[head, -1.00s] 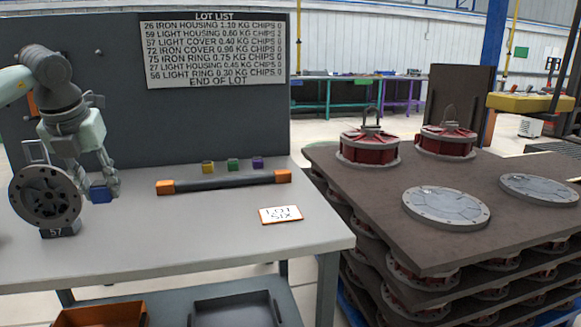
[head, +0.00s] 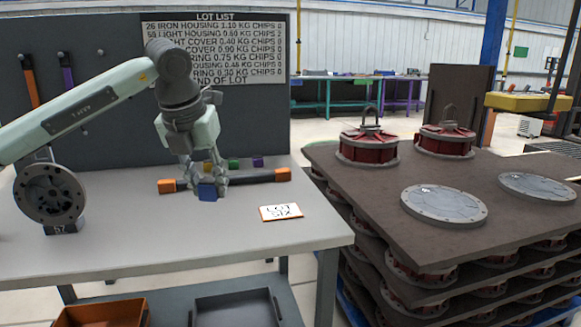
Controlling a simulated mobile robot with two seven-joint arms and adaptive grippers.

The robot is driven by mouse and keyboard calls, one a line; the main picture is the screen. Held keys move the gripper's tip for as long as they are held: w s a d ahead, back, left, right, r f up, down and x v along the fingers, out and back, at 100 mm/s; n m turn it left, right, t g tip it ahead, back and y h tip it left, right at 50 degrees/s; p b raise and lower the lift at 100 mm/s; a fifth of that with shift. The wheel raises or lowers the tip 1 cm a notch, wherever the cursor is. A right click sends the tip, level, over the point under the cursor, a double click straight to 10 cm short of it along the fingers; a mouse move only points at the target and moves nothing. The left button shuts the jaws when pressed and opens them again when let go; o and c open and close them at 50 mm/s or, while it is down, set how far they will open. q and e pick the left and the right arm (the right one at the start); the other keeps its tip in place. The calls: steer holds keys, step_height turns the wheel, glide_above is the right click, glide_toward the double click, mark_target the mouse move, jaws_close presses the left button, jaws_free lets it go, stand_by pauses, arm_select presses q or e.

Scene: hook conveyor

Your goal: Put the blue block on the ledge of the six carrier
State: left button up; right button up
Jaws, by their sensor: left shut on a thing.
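The blue block (head: 207,192) is in the head view, held at the tips of my left gripper (head: 206,184). The gripper is shut on it, above the grey workbench (head: 160,240) and in front of the dark bar with orange ends. A carrier marked six is not identifiable in this view; a card reading "LOT SIX" (head: 281,212) lies on the bench to the right of the block. My right gripper is not in view.
The dark bar (head: 250,178) lies behind the block. Yellow, green (head: 234,163) and purple (head: 257,161) blocks sit behind it. A round grey part (head: 50,193) on a stand marked 57 is at left. Brown stacked boards (head: 350,180) with red housings stand at right.

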mark_target(215, 251)
arm_select(q)
steer(key=s+a+f+m+g, duration=0.1)
steer(key=s+f+m+g, duration=0.3)
steer(key=m, duration=1.3)
steer(key=s+a+f+m+g, duration=0.2)
steer(key=s+f+m+g, duration=0.2)
steer(key=s+f+m, duration=0.6)
step_height(215, 251, down, 6)
steer(key=m, duration=0.7)
steer(key=shift+s+m+g+y, duration=0.15)
steer(key=shift+m+g+y, duration=0.15)
steer(key=shift+g, duration=0.1)
steer(key=shift+a, duration=0.15)
